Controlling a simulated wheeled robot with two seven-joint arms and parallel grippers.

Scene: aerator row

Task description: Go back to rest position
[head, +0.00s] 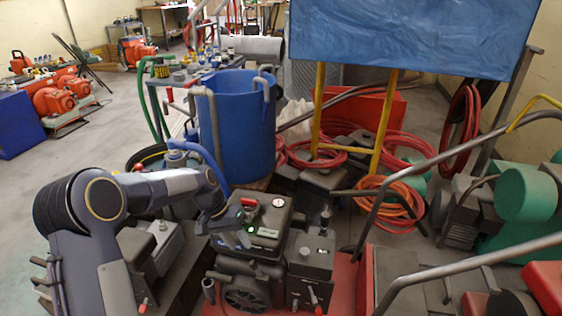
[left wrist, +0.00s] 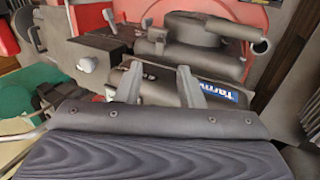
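My left arm comes in from the left in the head view and bends down at the wrist. My left gripper (head: 241,236) hangs beside the dark top of a small engine machine (head: 268,222). In the left wrist view the two grey fingers of this gripper (left wrist: 159,72) stand apart with nothing gripped between them. Beyond them is a dark machine housing with a blue and white label (left wrist: 222,88). From these views I cannot tell whether the fingers touch the machine. My right gripper shows in neither view.
A blue barrel (head: 236,125) stands behind my left wrist. Orange hoses (head: 393,205) lie coiled at the centre right. Grey tube handles (head: 455,150) cross the right side. A blue tarp (head: 410,35) hangs at the top. Open floor (head: 60,190) lies on the left.

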